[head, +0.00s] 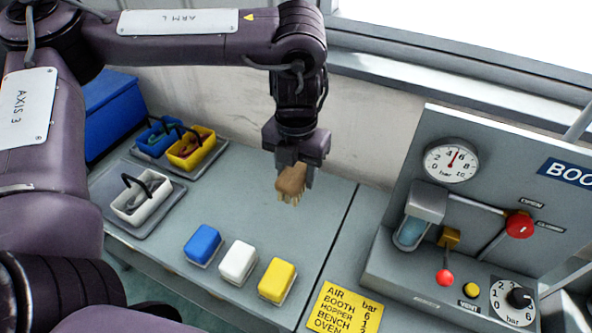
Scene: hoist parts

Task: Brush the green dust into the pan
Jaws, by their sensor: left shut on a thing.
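My left gripper (296,165) points down over the grey bench (300,215). It is shut on a tan wooden brush (292,180) with pale bristles hanging down. The brush seems to be above the bench top; I cannot tell the exact gap. No green dust can be made out on the bench. No pan can be clearly identified. My right gripper is not in view.
A blue (157,137), a yellow (190,147) and a white basket (141,196) with dark handles stand at the left. Blue (203,243), white (238,260) and yellow blocks (277,279) line the front. A gauge panel (400,265) stands right. The middle bench is clear.

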